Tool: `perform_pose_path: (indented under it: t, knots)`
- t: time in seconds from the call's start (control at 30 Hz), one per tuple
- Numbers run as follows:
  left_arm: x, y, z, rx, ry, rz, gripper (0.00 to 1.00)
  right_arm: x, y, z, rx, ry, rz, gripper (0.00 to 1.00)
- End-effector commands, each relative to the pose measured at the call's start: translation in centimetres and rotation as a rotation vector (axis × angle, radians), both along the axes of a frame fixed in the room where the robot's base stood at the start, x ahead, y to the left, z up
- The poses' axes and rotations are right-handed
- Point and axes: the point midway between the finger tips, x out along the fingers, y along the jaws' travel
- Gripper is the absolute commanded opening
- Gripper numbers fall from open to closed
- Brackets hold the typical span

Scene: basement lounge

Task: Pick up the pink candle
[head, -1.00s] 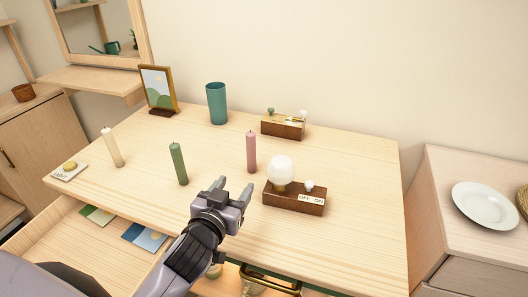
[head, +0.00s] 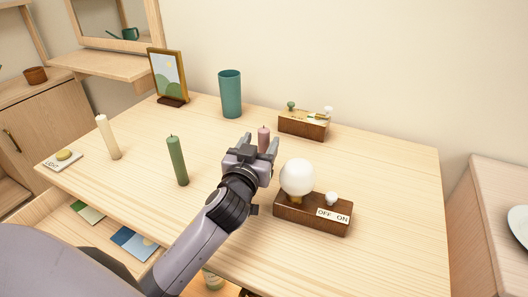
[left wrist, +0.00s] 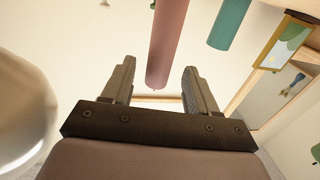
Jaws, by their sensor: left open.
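The pink candle (head: 264,135) stands on the wooden desk (head: 385,165). In the head view my left gripper (head: 258,147) is in front of it and hides all but its upper part. In the left wrist view the pink candle (left wrist: 166,45) shows ahead, between the lines of the two spread fingers of my left gripper (left wrist: 160,82). The fingers are open and hold nothing. I cannot tell whether the candle is between the fingertips or just past them. My right gripper is not in view.
A lamp with a white globe (head: 298,178) on a wooden switch base stands close right of the gripper. A green candle (head: 177,160) and a cream candle (head: 108,137) stand to the left.

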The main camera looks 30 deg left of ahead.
Motion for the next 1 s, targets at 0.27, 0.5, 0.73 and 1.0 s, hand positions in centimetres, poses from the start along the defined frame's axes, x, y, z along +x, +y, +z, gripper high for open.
perform_pose_path:
  t: [0.27,0.5,0.73,1.0]
  knots:
    - [2.8,0.4,-0.1,0.001,0.0,-0.001,0.59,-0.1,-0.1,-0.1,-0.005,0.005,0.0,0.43]
    - [3.0,0.4,-0.1,0.0,0.001,-0.002,0.59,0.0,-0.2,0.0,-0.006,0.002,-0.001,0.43]
    - [2.9,0.5,-0.1,0.001,0.001,-0.001,0.03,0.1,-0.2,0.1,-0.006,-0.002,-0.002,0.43]
    - [2.9,0.5,-0.1,0.001,0.0,-0.001,0.0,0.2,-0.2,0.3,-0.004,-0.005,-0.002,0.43]
